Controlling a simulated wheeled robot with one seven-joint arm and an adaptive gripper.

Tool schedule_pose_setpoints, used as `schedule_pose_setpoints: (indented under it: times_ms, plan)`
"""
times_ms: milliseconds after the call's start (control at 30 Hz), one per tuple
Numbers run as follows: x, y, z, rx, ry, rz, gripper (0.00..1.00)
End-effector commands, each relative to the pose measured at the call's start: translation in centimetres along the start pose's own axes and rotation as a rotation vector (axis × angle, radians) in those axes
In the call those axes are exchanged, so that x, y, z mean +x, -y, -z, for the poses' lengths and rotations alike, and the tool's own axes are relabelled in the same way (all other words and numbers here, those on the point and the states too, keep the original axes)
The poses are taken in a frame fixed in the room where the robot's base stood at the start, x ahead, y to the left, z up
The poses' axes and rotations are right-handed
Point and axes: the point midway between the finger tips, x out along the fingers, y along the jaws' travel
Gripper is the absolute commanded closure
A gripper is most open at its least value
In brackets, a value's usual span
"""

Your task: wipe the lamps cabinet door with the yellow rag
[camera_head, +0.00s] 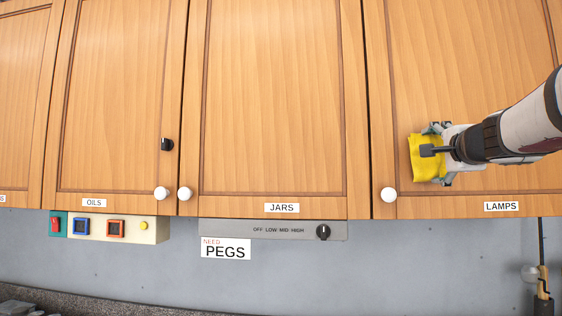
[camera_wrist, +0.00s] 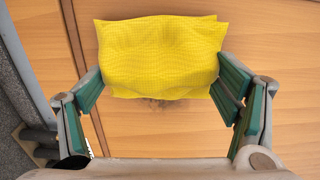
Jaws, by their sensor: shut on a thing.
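The lamps cabinet door (camera_head: 399,70) is a closed wooden door at the right of the head view, with a "LAMPS" label (camera_head: 501,206) at its lower edge and a white knob (camera_head: 388,194) at its lower left. My gripper (camera_head: 437,153) is in front of this door's lower left part, shut on the yellow rag (camera_head: 416,160). In the wrist view the rag (camera_wrist: 160,55) spans between the green finger pads, spread against or just before the wood; I cannot tell if it touches. Part of the door behind my arm is hidden.
The jars cabinet door (camera_head: 275,100) and oils cabinet door (camera_head: 115,100) are closed to the left. Below them are a switch box (camera_head: 145,231), a grey dial panel (camera_head: 275,231) and a "PEGS" sign (camera_head: 226,248). A bulb and wooden-handled item (camera_head: 543,280) hang low at the right.

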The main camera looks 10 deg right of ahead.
Motion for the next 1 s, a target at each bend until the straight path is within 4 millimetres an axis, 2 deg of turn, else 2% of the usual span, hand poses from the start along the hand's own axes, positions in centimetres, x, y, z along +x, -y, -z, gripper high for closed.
schedule_pose_setpoints:
  times_ms: [333, 700, 1000]
  plan:
    - [0.0, 0.0, 1.1, -0.001, -0.001, 0.000, 0.40]
    - [0.3, -0.2, 4.0, -0.001, -0.002, 0.000, 0.40]
    - [0.3, -0.2, 5.1, 0.000, -0.002, 0.000, 0.39]
